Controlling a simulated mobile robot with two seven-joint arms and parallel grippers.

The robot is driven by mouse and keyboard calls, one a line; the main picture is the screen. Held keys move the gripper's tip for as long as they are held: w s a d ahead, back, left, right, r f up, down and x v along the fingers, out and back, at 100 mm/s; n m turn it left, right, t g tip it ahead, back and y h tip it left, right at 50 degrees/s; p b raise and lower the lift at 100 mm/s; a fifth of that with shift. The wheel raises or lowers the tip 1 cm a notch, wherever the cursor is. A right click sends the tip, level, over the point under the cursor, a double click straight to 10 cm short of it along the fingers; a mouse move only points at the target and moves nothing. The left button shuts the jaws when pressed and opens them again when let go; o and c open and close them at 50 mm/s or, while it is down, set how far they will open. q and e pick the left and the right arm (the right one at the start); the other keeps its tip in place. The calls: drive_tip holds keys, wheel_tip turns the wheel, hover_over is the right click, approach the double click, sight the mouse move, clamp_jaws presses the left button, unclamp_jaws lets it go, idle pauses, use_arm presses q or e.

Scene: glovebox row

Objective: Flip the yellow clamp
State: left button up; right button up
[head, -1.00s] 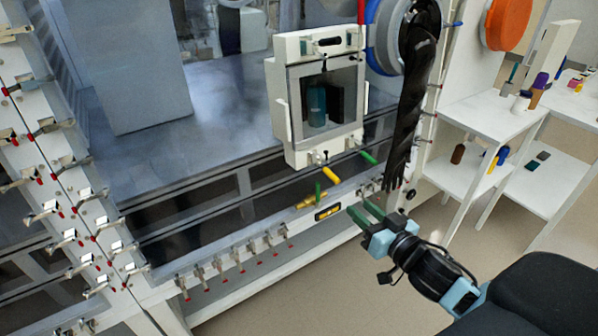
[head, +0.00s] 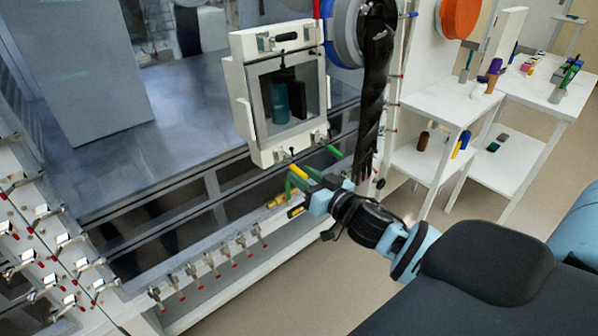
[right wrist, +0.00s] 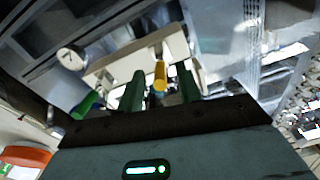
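The yellow clamp (head: 298,172) is a short yellow handle at the lower front edge of the white-framed chamber door (head: 262,158). In the right wrist view the yellow clamp (right wrist: 160,74) points toward the camera, between my two green fingers. My right gripper (head: 306,180) is open, with its fingertips close to the clamp in the head view. The right wrist view shows a gap on each side of the handle, so I see no grip on it. How deep the fingers reach around it is unclear. My left gripper is not in view.
A black glove (head: 376,100) hangs to the right. White shelves (head: 430,160) stand farther right. Several small valves line the front rail.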

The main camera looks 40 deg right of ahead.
drive_tip(key=shift+w+a, duration=0.1)
drive_tip(key=shift+w, duration=1)
clamp_jaws()
